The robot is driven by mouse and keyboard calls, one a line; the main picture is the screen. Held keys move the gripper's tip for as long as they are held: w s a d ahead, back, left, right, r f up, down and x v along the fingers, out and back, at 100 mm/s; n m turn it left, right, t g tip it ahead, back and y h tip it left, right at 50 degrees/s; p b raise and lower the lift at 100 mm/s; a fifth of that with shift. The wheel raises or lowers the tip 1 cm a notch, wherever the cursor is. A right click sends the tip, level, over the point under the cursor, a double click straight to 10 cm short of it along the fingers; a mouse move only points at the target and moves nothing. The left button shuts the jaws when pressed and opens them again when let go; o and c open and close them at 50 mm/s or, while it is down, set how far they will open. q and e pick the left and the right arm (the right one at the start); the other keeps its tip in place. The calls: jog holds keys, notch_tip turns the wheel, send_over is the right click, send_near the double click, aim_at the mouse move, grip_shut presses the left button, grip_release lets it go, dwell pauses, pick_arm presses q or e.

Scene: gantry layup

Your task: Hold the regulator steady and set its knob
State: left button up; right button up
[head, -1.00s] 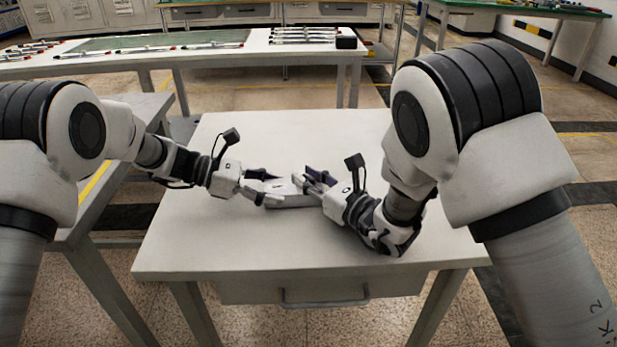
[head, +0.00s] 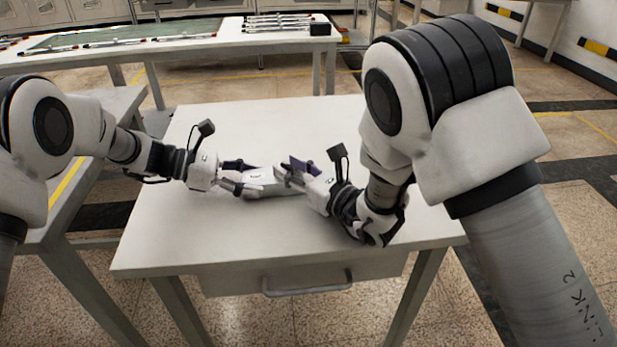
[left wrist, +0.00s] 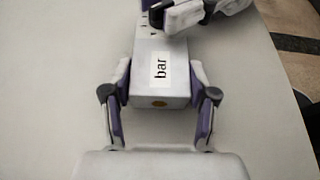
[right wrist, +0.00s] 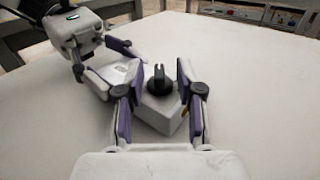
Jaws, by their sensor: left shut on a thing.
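The regulator (head: 270,189) is a pale grey box lying on the white table. Its front part, with a "bar" label (left wrist: 162,69) and a brass round fitting (left wrist: 159,104), shows in the left wrist view. My left gripper (head: 250,178) is shut on the box from both sides at this end. The black knob (right wrist: 158,80) stands upright on the box's far part, with a slot in its top. My right gripper (right wrist: 160,75) is open, with its fingers on either side of the knob and visible gaps to it. In the head view the right gripper (head: 288,168) hides the knob.
The white table (head: 190,240) is otherwise bare, with a drawer (head: 305,280) at its front. A second bench (head: 180,60) with several rods and a small black box (head: 320,29) stands behind. A grey table (head: 95,125) stands at the left.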

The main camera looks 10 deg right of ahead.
jog(key=v, duration=1)
jog(key=shift+s+d, duration=0.15)
jog(key=shift+s, duration=0.05)
jog(key=shift+c, duration=0.3)
